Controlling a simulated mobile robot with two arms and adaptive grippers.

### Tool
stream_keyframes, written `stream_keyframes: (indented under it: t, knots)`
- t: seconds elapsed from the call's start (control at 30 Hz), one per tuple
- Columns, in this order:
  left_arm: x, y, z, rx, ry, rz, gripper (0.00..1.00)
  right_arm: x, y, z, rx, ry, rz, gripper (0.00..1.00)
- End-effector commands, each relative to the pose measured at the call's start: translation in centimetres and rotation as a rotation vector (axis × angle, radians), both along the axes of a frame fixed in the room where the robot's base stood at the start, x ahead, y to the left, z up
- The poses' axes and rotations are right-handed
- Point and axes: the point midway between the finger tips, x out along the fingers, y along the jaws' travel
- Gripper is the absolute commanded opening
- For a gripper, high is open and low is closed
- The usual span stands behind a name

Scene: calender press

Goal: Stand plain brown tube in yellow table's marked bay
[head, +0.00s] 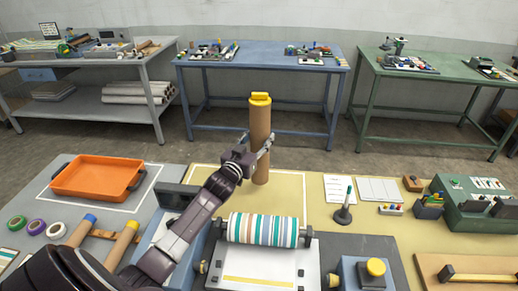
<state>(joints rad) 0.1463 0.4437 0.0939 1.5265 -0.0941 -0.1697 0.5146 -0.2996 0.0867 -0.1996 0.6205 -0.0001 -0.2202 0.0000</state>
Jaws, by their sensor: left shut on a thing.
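A brown tube (260,135) with a yellow end piece on top is upright at the back of the yellow table (395,224). My left gripper (256,148) is shut on it around its middle. The lower end of the tube is over the white-outlined bay (285,183), inside its lines in the picture. I cannot tell whether it touches the table top. My left arm hides the bay's left part. My right gripper is not in view.
A press with a striped roll (263,229) stands in front of the bay. A stand with a green-tipped pen (344,208) is at its right. An orange tray (97,176) and two brown tubes with blue (80,231) and yellow (122,243) ends are left.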

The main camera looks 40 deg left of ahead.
Motion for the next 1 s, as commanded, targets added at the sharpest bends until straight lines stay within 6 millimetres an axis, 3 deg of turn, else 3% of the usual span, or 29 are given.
stream_keyframes:
  t: [0.13, 0.4, 0.83, 0.87, 1.0]
  knots:
    - [0.1, 0.1, -1.1, 0.0, -0.004, 0.001, 0.18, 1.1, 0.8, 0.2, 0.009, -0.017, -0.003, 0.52]
    - [0.1, 0.1, -4.5, 0.0, -0.003, 0.001, 0.18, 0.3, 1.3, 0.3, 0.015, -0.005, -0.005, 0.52]
    - [0.1, 0.0, -5.4, 0.001, -0.004, 0.0, 0.18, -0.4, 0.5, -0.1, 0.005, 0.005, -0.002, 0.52]
    - [0.0, 0.0, -5.4, 0.001, -0.002, 0.0, 0.49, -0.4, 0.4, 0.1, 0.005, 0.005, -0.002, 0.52]
    - [0.0, 0.0, -5.3, 0.0, -0.001, 0.0, 0.63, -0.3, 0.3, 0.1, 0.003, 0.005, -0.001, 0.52]
